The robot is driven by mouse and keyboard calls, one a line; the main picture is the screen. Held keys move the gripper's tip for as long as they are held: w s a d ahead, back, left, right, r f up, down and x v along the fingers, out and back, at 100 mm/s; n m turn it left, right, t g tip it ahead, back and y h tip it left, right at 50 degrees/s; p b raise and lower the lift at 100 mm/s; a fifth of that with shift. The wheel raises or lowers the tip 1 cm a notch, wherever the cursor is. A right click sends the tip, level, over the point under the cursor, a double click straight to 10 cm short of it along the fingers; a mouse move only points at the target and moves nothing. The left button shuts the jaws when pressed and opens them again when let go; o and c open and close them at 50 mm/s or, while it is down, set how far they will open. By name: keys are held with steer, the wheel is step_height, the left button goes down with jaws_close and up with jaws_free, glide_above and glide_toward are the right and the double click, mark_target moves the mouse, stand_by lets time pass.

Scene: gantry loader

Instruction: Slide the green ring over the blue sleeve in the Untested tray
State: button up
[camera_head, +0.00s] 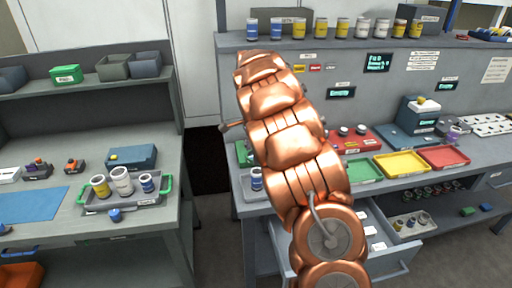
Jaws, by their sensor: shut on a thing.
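My copper arm fills the middle of the view, and my gripper is not visible; the arm hides whatever is behind it. I cannot make out a green ring. A blue-and-white cylinder (256,183) stands at the left end of the right bench, partly hidden by the arm; I cannot tell whether it is the blue sleeve. A green item (242,153) shows just behind it, cut off by the arm. Green (364,171), yellow (402,163) and red (445,157) trays lie on the right bench. No label that I can read says Untested.
The left bench holds a grey tray with green handles (152,201), containing several cylinders, and a blue mat (30,204). An open drawer (397,262) juts out below the right bench. Jars line its upper shelf (350,42). A dark floor gap (208,165) separates the benches.

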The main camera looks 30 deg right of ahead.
steer(key=shift+s+d+m, duration=0.1)
steer(key=shift+d+m, duration=0.3)
steer(key=shift+d, duration=0.05)
steer(key=shift+f+b, duration=1.25)
steer(key=shift+f, duration=2.2)
steer(key=o, duration=1.4)
step_height(320, 180, up, 12)
